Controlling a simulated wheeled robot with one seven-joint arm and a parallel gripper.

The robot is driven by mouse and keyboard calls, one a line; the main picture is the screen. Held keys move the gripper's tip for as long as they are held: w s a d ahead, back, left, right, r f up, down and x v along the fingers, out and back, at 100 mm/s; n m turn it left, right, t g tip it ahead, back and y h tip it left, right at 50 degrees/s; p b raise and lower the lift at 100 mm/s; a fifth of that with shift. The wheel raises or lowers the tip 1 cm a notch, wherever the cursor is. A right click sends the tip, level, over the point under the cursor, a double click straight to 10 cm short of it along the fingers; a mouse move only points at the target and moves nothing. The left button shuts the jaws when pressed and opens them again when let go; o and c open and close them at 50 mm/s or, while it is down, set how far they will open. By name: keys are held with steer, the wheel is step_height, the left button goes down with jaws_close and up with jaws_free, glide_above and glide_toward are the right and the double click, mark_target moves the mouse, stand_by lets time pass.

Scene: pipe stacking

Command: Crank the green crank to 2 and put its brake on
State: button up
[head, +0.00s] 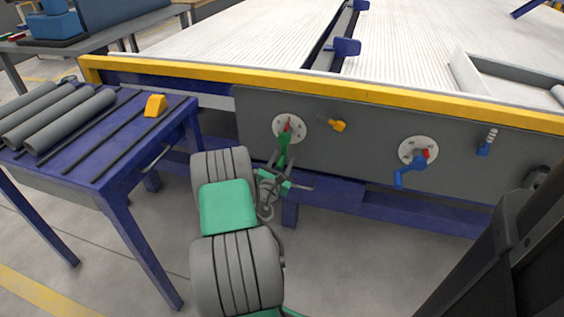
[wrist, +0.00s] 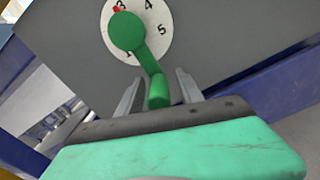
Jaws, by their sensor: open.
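The green crank (head: 284,146) is on a white numbered dial (head: 278,126) on the grey panel, its arm hanging down. In the wrist view the crank (wrist: 151,66) runs from its round hub to a handle. A red pointer (wrist: 118,9) is by the 3 on the dial (wrist: 165,25); 4, 5 and part of 1 show, and 2 is not visible. My gripper (head: 272,176) is open, its fingers (wrist: 158,82) on either side of the handle; contact cannot be told.
A blue crank (head: 410,168) on another dial and a blue lever (head: 484,148) are further right on the panel. A blue table (head: 110,165) with grey pipes (head: 68,122) and a yellow block (head: 155,105) stands left of my arm. A yellow rail (head: 330,85) runs above the panel.

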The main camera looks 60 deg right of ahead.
steer(key=shift+c, duration=0.4)
jaws_close()
stand_by(0.9)
